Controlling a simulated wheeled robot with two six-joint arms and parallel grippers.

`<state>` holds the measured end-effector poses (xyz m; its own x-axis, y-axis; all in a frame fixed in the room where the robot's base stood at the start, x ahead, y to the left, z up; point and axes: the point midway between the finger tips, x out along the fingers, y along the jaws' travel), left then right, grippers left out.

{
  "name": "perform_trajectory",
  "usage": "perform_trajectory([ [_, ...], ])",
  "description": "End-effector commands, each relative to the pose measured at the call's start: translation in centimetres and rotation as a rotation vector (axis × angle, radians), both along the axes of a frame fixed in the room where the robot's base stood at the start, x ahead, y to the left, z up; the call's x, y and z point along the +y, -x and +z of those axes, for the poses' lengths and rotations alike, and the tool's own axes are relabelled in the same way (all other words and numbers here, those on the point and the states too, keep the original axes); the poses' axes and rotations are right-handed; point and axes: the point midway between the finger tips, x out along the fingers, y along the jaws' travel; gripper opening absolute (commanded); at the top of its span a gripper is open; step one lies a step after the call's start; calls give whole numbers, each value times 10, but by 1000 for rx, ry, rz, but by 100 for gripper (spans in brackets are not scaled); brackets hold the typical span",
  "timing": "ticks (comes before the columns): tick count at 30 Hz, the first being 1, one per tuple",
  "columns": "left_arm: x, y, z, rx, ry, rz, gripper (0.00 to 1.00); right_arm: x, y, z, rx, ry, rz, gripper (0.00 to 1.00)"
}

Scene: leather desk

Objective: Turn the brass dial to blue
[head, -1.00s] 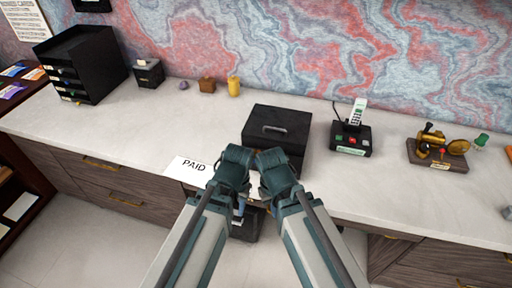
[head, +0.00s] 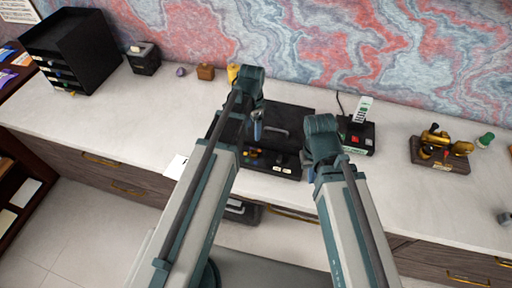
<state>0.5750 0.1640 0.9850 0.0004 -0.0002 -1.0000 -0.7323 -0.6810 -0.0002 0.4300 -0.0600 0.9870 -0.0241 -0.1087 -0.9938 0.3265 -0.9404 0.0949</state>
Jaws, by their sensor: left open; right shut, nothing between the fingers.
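A black box (head: 290,122) with a grey handle on its lid stands on the counter in front of me. Small yellowish and coloured details (head: 251,154) show on its near side; one may be the brass dial, but they are too small to tell. My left gripper (head: 257,136) is open and points down over the box, hiding part of the lid. My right gripper (head: 309,173) is shut and empty by the box's near right corner, partly hidden by my wrist. A brass device on a dark wooden base (head: 440,163) stands at the right; no colour marks are readable on it.
A telephone (head: 358,136) stands close right of the box. A white paper (head: 176,167) lies to the left, partly behind my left arm. A black drawer stack (head: 75,50) and small items line the back left. The counter's left middle is clear.

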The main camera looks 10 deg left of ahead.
Motion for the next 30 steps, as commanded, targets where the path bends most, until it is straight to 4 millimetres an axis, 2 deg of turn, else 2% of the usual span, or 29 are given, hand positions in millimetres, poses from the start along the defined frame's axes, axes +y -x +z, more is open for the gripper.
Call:
perform_trajectory([
  [8, 0, 0, -25, 0, 0, 1, 71, 0, 0, -25, 0, 0, -1, 0],
  [30, 0, 0, -127, 0, 0, 1, 71, 0, 0, -127, 0, 0, -1, 0],
])
